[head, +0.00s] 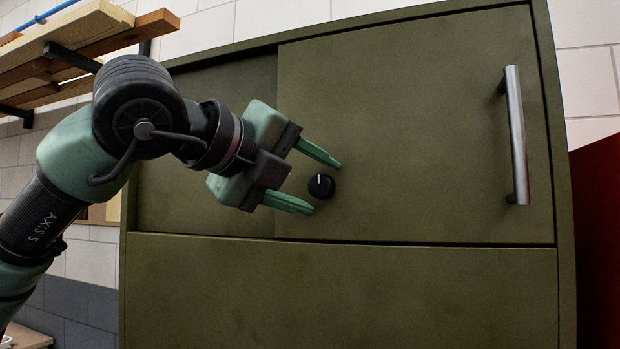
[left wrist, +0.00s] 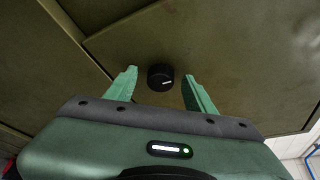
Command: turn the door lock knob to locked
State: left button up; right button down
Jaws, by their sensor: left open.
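The lock knob (head: 321,186) is small, round and black, on the lower left part of the green cabinet door (head: 420,130). Its white mark points straight up in the head view. My left gripper (head: 327,188) is open, with one green finger above the knob and one below it in the head view. In the left wrist view the knob (left wrist: 160,77) shows between the two fingertips, with a visible gap to each, so the fingers appear apart from it. My right gripper is in neither view.
A silver bar handle (head: 515,135) stands out from the door's right side. A rack with wooden boards (head: 75,40) is on the wall at upper left. A dark red surface (head: 597,240) is at the right edge. The cabinet's lower panel (head: 340,295) is bare.

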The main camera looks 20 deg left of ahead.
pick_arm(q)
grip_shut()
jog(key=shift+d, duration=0.1)
jog(key=m+y, duration=0.2)
jog(key=m, duration=0.1)
jog(key=shift+d+r+g, duration=0.1)
jog(key=shift+d+g, duration=0.05)
jog(key=shift+g, duration=0.25)
jog(key=m+y, duration=0.1)
jog(key=m, duration=0.1)
jog(key=m+y+p, duration=0.1)
jog(key=m, duration=0.1)
jog(key=shift+d+r, duration=0.1)
jog(key=shift+d, duration=0.1)
jog(key=shift+d+m+y, duration=0.15)
jog(key=shift+m+y, duration=1.05)
jog(key=m+y, duration=0.2)
jog(key=shift+d+m, duration=0.15)
jog(key=shift+m, duration=0.25)
